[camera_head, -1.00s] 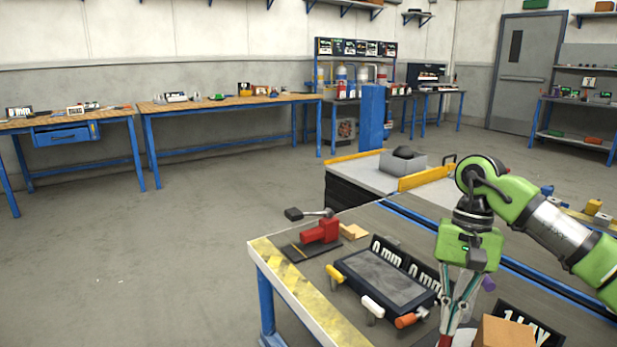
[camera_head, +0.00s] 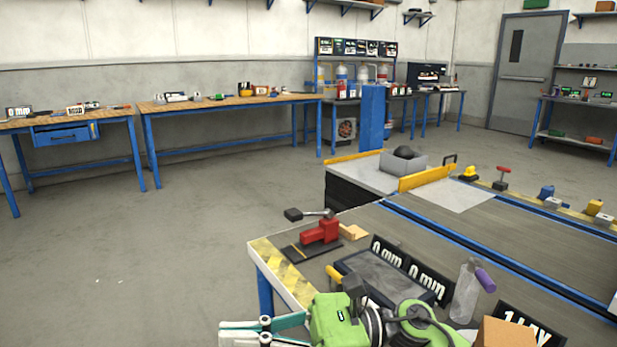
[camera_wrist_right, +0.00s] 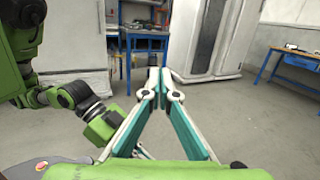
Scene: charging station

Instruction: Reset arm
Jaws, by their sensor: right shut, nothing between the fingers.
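My right gripper (camera_head: 232,332) is low in the head view, at the near left corner of the workbench (camera_head: 275,262). Its fingers point left, and the bottom edge of the picture cuts them off. In the right wrist view the same gripper (camera_wrist_right: 160,74) has its fingertips together with nothing between them. A green arm of mine, the left one, shows at the left of that view. Its gripper body (camera_wrist_right: 102,128) is partly behind my right fingers, and its fingertips cannot be made out.
A red clamp tool (camera_head: 320,232), a dark tablet-like device (camera_head: 385,278), a clear bottle with a purple part (camera_head: 465,292) and a cardboard box (camera_head: 505,332) are on the bench close to my right arm.

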